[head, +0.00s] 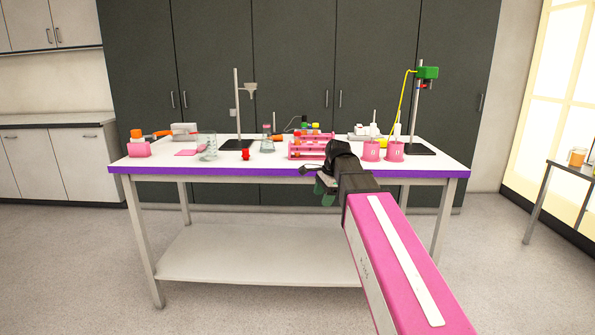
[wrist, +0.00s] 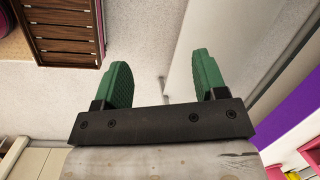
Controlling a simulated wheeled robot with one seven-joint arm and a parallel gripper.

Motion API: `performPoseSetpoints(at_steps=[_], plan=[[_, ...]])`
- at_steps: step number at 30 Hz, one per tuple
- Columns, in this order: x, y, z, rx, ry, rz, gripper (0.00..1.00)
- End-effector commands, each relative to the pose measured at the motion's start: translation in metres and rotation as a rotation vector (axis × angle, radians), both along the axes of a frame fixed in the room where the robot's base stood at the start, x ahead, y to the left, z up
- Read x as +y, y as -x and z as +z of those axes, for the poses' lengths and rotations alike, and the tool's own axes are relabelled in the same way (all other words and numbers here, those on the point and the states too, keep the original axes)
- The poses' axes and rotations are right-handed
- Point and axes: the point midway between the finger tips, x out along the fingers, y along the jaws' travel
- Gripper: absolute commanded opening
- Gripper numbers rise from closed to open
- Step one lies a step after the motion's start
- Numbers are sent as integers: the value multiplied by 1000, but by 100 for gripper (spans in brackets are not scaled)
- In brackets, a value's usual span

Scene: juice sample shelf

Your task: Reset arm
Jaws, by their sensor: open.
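My arm reaches forward in the head view, pink with a white strip. My gripper (head: 325,189) is at the front edge of the lab table (head: 230,171), mostly hidden behind my own wrist. In the wrist view my gripper (wrist: 163,85) shows two green fingers spread apart with nothing between them. Beyond the fingers are the floor and the table's lower shelf (wrist: 205,45). In the head view that lower shelf (head: 255,258) is bare.
The tabletop holds a pink rack (head: 310,150), a glass beaker (head: 207,146), two pink cups (head: 371,150), a red item (head: 245,154) and two stands. The wrist view shows a brown slatted crate (wrist: 63,30). Open floor lies before the table.

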Motion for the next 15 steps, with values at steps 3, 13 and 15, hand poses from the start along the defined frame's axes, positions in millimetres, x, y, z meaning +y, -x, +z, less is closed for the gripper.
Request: performPoseSetpoints(at_steps=[3, 13, 15], plan=[[-13, 16, -46, -19, 41, 126, 65], [-47, 61, -154, -63, 147, 502, 65], [-54, 73, -175, -68, 168, 586, 65]])
